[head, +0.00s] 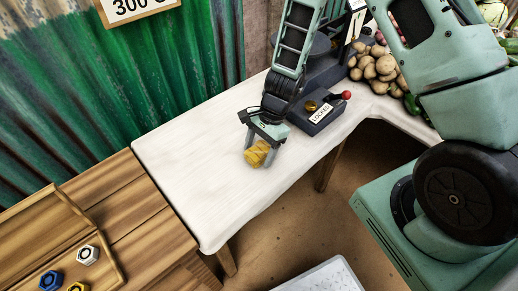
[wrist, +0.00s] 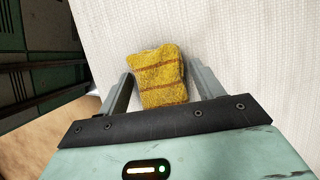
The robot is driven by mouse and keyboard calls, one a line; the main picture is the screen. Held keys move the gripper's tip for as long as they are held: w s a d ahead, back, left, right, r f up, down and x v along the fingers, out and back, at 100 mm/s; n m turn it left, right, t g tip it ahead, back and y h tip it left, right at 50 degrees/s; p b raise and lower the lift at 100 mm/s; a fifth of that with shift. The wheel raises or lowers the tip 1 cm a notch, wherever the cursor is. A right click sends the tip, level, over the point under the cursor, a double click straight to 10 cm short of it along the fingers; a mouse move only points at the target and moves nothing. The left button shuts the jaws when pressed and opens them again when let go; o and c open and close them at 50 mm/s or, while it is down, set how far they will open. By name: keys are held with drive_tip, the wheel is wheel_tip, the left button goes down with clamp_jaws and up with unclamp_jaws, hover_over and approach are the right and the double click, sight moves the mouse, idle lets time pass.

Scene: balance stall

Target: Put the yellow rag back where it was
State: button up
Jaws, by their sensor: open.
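The yellow rag (head: 256,154) is a small folded cloth with brown stripes, on or just above the white-covered table. It also shows in the wrist view (wrist: 160,76). My gripper (head: 261,150) is over the table with its fingers pointing down at the rag. In the wrist view my gripper (wrist: 163,88) is open, with one finger on each side of the rag's near part. A gap shows beside the right finger; whether the left finger touches the rag I cannot tell.
A dark box with a "LOCKED" label (head: 320,114) and red-knobbed lever stands right of my gripper. Potatoes (head: 378,66) lie farther back. A wooden bench (head: 120,215) with several coloured nuts is at lower left. The white table (head: 190,160) is clear left of my gripper.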

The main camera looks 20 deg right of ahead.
drive_tip(key=p+v, duration=0.1)
drive_tip(key=v, duration=1.1)
drive_tip(key=s+a+r+n+h, duration=0.1)
drive_tip(key=s+a+r+n, duration=0.8)
drive_tip(key=r+n, duration=0.1)
drive_tip(key=s+r+n+h, duration=0.1)
drive_tip(key=s+r+n, duration=0.1)
drive_tip(key=s+n, duration=0.4)
drive_tip(key=s+a+r+n+t+h, duration=0.1)
drive_tip(key=s+r+n, duration=0.2)
drive_tip(key=s+n, duration=0.3)
drive_tip(key=shift+s+a+r+h, duration=0.2)
drive_tip(key=shift+a+h, duration=0.15)
drive_tip(key=shift+h, duration=0.05)
drive_tip(key=shift+r+p, duration=0.2)
drive_tip(key=shift+p, duration=0.15)
